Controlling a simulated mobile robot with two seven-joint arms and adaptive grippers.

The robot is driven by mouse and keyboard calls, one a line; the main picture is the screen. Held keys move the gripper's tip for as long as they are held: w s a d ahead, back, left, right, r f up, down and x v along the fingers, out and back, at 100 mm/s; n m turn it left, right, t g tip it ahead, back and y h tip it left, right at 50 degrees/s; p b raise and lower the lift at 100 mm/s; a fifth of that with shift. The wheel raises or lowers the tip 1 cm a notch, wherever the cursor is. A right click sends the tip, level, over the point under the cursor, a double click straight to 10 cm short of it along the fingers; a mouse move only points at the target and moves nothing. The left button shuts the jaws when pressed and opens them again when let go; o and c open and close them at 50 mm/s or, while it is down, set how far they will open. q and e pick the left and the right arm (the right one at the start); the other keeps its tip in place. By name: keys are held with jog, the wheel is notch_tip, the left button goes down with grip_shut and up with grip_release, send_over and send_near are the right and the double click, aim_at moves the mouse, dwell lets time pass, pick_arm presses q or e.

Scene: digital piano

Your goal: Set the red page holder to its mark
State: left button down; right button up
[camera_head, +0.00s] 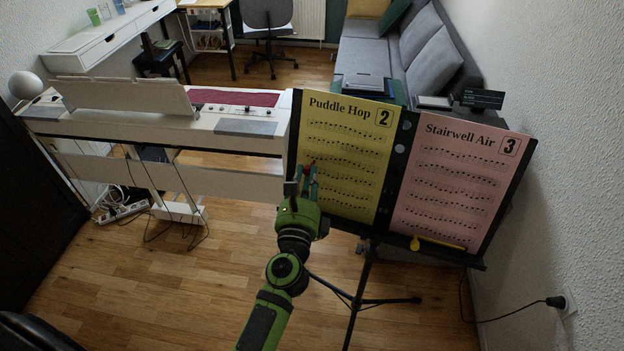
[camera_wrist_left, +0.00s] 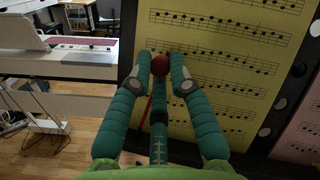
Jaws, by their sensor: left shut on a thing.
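My left gripper (camera_head: 307,176) is in front of the left edge of the yellow "Puddle Hop" sheet (camera_head: 345,150). It is shut on the red page holder (camera_wrist_left: 160,65), whose round red end shows between the fingertips in the left wrist view. A thin red line runs below it beside the left finger; the rest is hidden by the fingers. The sheet stands on a black music stand, with a pink "Stairwell Air" sheet (camera_head: 462,180) to its right. Pale round spots (camera_head: 406,124) show on the dark strip between the sheets; I cannot tell which is the mark. My right gripper is out of view.
A yellow holder (camera_head: 415,243) lies on the stand's lower ledge. The white digital piano (camera_head: 180,125) stands close on the left, with a sheet rest and a red cloth strip. The stand's tripod legs (camera_head: 365,300) spread over the wooden floor. A textured wall is at the right.

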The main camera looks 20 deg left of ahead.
pick_arm(q)
jog(key=shift+w+a+r+n, duration=0.1)
jog(key=shift+a+r+n, duration=0.1)
jog(key=shift+r+n, duration=0.15)
jog(key=c, duration=1.4)
grip_release()
jog(key=shift+c, duration=0.2)
jog(key=shift+f, duration=0.1)
jog(key=shift+s+f, duration=0.1)
jog(key=shift+s, duration=0.1)
jog(key=shift+s+f, duration=0.1)
jog(key=shift+s, duration=0.25)
jog(key=r+v, duration=0.1)
jog(key=v, duration=1)
jog(key=shift+d+f, duration=0.15)
jog(key=shift+f, duration=0.2)
jog(key=shift+w, duration=0.1)
